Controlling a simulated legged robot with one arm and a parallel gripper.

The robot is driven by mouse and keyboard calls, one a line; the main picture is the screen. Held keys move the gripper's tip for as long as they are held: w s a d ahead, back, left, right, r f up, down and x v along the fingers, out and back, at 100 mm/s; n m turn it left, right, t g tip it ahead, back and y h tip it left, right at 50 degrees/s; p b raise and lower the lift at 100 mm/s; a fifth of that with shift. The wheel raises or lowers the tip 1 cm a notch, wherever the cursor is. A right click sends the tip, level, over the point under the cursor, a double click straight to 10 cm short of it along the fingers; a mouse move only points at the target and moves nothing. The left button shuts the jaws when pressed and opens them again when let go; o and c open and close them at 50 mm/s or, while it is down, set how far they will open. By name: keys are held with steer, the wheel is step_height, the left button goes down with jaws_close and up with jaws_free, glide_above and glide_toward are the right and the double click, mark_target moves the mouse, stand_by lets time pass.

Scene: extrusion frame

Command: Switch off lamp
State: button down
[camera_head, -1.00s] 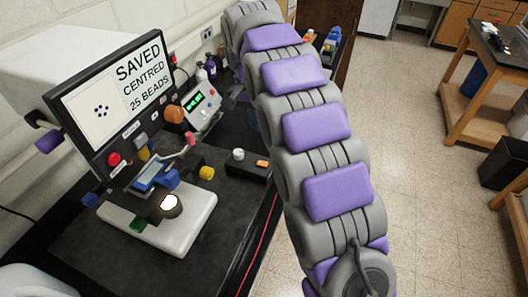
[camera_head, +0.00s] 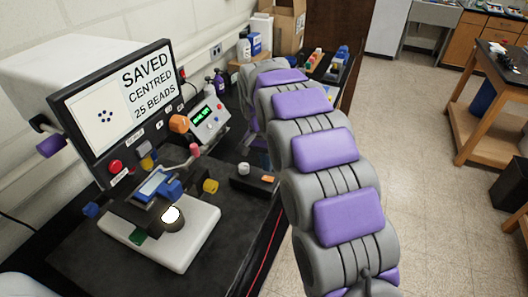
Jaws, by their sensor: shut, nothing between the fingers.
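The lamp (camera_head: 171,214) glows bright white on the microscope's pale base (camera_head: 187,246). A small black box (camera_head: 247,182) with a white knob (camera_head: 244,168) and a small orange piece (camera_head: 268,179) stands to the right of the microscope; I cannot tell whether it is the lamp's switch. My grey and purple arm rises from the lower right and bends down at its far end, behind the black box. My gripper is hidden behind the arm, so its fingers do not show.
The monitor (camera_head: 115,102) reads "SAVED CENTRED 25 BEADS" and has a red button (camera_head: 116,167) below. A control unit (camera_head: 208,119) with a green display stands behind the microscope. Bottles and a cardboard box (camera_head: 286,22) are at the back. Open floor lies to the right.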

mark_target(269, 180)
steer(key=shift+s+d+f+b, duration=0.15)
steer(key=shift+f+b, duration=0.35)
steer(key=shift+f, duration=1.6)
